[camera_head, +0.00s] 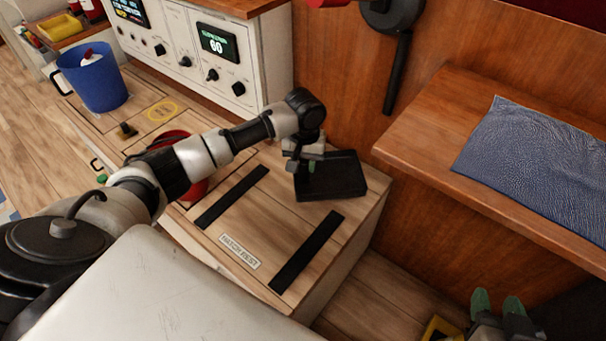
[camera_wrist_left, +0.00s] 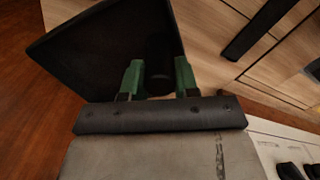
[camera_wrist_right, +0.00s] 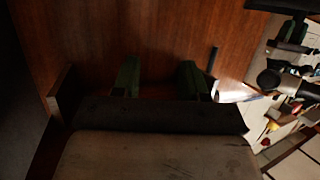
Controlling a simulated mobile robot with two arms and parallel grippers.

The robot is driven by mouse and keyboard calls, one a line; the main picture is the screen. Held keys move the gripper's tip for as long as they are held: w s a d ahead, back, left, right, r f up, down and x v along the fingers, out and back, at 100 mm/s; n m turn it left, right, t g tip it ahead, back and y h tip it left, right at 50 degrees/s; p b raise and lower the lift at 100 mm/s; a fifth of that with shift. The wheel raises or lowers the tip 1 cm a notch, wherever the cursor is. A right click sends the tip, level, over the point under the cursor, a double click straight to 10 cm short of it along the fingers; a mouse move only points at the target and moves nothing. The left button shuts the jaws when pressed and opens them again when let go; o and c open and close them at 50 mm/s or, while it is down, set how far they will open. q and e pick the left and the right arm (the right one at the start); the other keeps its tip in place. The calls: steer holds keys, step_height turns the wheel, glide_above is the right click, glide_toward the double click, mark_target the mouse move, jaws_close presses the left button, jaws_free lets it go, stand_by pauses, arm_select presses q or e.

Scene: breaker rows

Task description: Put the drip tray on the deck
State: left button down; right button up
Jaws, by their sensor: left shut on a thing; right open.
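The black drip tray (camera_head: 342,180) is at the far right corner of the wooden bench top (camera_head: 228,222). My left gripper (camera_head: 305,168) is over the tray's left side. In the left wrist view its green fingers (camera_wrist_left: 158,76) are shut on a dark upright part of the tray (camera_wrist_left: 95,48). I cannot tell whether the tray rests on the bench or is just above it. My right gripper (camera_head: 497,302) is open and empty, low at the right; its fingers also show in the right wrist view (camera_wrist_right: 158,78). The plank floor (camera_head: 365,290), perhaps the deck, shows beyond the bench.
Two black strips (camera_head: 232,197) (camera_head: 307,252) and a label (camera_head: 240,251) are on the bench top. A red round object (camera_head: 198,188) is partly behind my left arm. A blue bucket (camera_head: 100,82) stands at the left. A blue cloth (camera_head: 540,155) covers part of the right shelf (camera_head: 425,140).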

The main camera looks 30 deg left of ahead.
mark_target(328, 169)
arm_select(q)
steer(key=shift+w+a+f, duration=0.35)
step_height(328, 169, down, 4)
steer(key=shift+r+b, duration=0.25)
steer(key=shift+b, duration=0.85)
steer(key=shift+f, duration=0.1)
arm_select(e)
step_height(328, 169, up, 7)
steer(key=w+a+t+y, duration=0.1)
steer(key=t+y, duration=0.1)
steer(key=t, duration=0.4)
steer(key=shift+w+a+r+t, duration=0.15)
steer(key=shift+a+t, duration=0.15)
arm_select(q)
steer(key=shift+f, duration=0.1)
steer(key=c, duration=0.8)
jaws_free()
arm_select(e)
steer(key=shift+f, duration=0.2)
